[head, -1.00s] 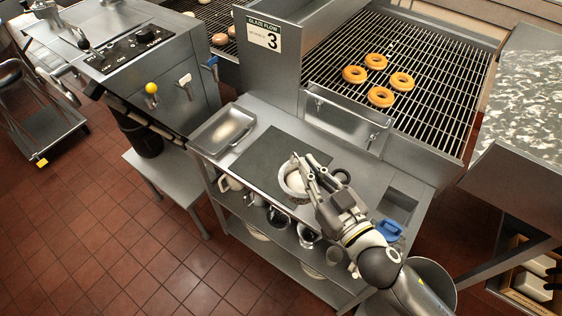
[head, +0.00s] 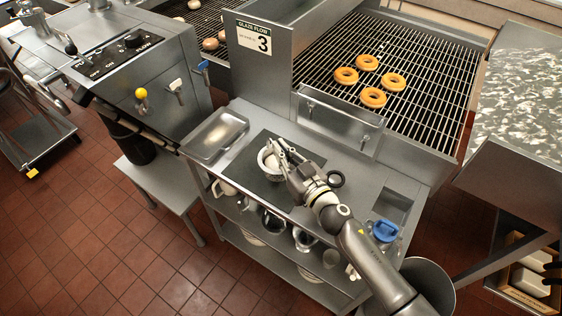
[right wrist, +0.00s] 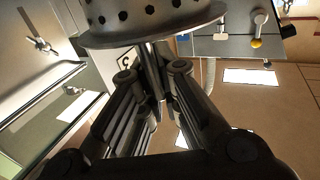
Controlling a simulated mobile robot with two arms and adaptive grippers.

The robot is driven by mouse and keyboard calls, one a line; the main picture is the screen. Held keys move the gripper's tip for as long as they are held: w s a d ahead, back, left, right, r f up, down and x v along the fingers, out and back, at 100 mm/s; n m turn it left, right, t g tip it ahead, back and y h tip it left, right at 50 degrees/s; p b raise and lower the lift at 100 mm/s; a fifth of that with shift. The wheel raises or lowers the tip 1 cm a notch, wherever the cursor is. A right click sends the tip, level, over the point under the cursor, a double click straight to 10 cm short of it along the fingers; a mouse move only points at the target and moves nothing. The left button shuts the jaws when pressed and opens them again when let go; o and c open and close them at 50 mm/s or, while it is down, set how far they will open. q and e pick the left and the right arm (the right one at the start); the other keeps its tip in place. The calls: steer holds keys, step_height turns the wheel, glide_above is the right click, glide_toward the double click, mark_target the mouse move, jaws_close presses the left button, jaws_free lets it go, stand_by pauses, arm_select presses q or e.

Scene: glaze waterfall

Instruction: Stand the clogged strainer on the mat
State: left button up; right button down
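The strainer (head: 268,159) is a metal bowl with white material inside. In the head view its opening faces up over the dark mat (head: 247,167) on the steel worktop. In the right wrist view its holed wall and wide rim (right wrist: 150,22) fill the top. My right gripper (head: 281,150) is shut on the strainer; the fingers (right wrist: 152,80) close on a narrow part beside the bowl. I cannot tell whether the strainer's base touches the mat. The gripper hides part of the bowl and mat. My left gripper is not in view.
A shallow metal tray (head: 215,134) lies left of the mat. A dark ring (head: 336,179) lies right of it, and a blue-topped container (head: 385,230) stands further right. The conveyor with doughnuts (head: 372,97) is behind. Pots and cups (head: 305,239) sit on the lower shelf.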

steer(key=shift+w+a+f, duration=0.1)
steer(key=shift+w+f, duration=0.1)
steer(key=shift+f, duration=0.05)
steer(key=shift+w+f+b, duration=0.15)
steer(key=shift+f+b, duration=0.9)
steer(key=shift+f, duration=0.6)
steer(key=shift+f, duration=0.2)
steer(key=c, duration=1.6)
jaws_free()
steer(key=shift+c, duration=0.2)
